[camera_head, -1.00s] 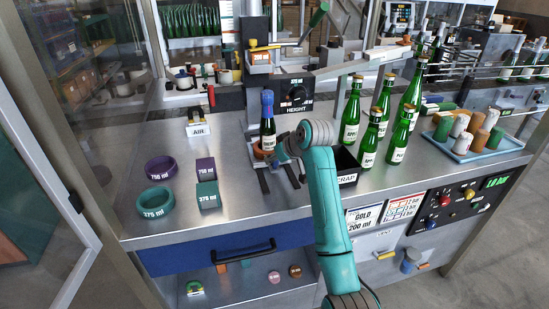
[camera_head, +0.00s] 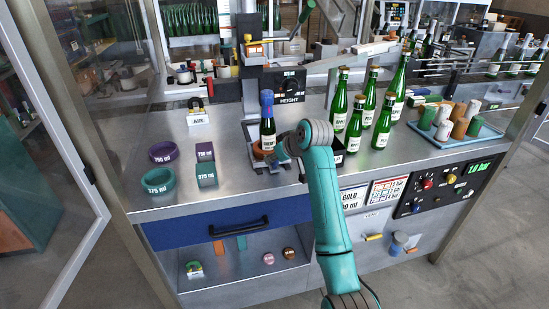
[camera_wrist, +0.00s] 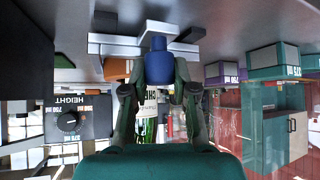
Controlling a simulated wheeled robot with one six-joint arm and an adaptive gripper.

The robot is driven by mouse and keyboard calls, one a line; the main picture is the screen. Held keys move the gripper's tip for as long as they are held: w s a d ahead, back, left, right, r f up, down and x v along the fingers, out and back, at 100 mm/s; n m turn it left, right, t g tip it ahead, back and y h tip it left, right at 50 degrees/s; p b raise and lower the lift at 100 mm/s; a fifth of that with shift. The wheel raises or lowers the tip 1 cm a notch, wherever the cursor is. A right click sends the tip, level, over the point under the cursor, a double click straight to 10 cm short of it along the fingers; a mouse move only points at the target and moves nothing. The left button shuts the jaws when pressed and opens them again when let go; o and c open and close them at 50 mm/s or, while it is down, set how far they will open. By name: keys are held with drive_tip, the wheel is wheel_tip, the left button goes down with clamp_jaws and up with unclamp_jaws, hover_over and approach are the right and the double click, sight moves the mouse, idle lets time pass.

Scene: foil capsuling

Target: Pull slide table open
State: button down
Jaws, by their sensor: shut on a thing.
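The slide table (camera_head: 257,166) is a small grey carriage on the bench top, in front of the machine column. An orange cup (camera_head: 258,152) on it holds an upright green bottle (camera_head: 267,128) with a blue capsule (camera_head: 267,103). My gripper (camera_wrist: 158,92) is at the carriage's front, with its fingers on both sides of a blue knob (camera_wrist: 158,66) that appears to be the slide's handle. It is shut on this knob. The bottle's label shows behind it in the wrist view. In the head view my wrist hides the fingertips and the knob.
Several green bottles (camera_head: 356,119) and a tray (camera_head: 476,135) of capsules stand to the right. A purple ring (camera_head: 163,151) and a teal ring (camera_head: 158,181) lie to the left. A blue drawer (camera_head: 200,233) is below the bench edge. A scrap bin is mostly hidden behind my arm.

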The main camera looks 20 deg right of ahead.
drive_tip(key=c, duration=0.9)
unclamp_jaws()
drive_tip(key=v, duration=1.2)
drive_tip(key=shift+w, duration=0.1)
